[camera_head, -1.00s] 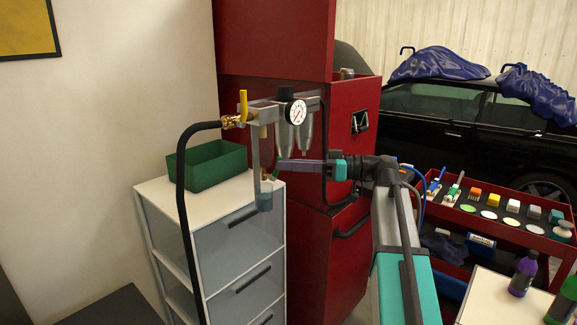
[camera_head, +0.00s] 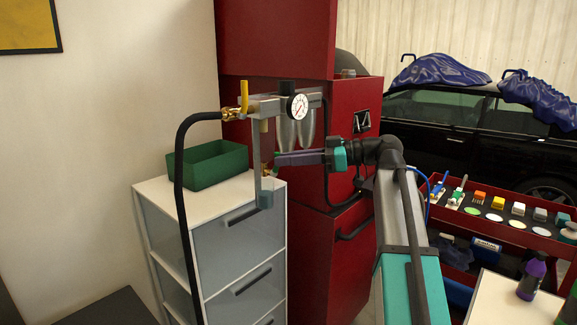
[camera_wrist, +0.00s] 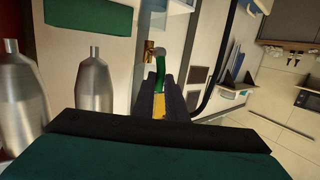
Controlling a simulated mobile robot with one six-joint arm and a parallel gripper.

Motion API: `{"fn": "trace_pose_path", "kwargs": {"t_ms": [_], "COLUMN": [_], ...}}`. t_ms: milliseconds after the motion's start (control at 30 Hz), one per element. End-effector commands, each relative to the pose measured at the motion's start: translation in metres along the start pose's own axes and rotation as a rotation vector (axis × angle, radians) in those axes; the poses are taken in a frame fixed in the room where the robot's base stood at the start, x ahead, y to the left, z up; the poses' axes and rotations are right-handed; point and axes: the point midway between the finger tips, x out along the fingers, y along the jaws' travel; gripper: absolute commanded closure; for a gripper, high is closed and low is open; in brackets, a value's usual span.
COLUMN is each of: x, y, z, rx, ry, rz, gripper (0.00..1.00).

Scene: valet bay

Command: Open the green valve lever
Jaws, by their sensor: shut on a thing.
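The green valve lever (camera_wrist: 160,66) shows in the wrist view, running from a brass fitting (camera_wrist: 149,50) down between my fingers. My gripper (camera_wrist: 164,92) is shut on the lever. In the head view my gripper (camera_head: 280,158) reaches in from the right, its tips at the lower part of the pipe frame, and only a sliver of green shows at them. The fingers hide most of the lever there. A yellow lever (camera_head: 244,96) stands upright on a brass valve at the frame's upper left.
A round gauge (camera_head: 298,106) and metal canisters (camera_head: 288,132) hang close above my gripper. A black hose (camera_head: 178,180) runs down at the left. A green bin (camera_head: 210,164) sits on the white drawer unit (camera_head: 162,190). Red cabinets stand behind.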

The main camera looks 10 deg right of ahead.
Motion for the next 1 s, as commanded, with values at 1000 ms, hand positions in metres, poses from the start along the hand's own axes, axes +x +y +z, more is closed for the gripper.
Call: {"fn": "trace_pose_path", "kwargs": {"t_ms": [1000], "x": [-0.015], "y": [0.000], "z": [0.001], "rx": [-0.005], "ry": [-0.003], "rz": [-0.001], "gripper": [0.70]}}
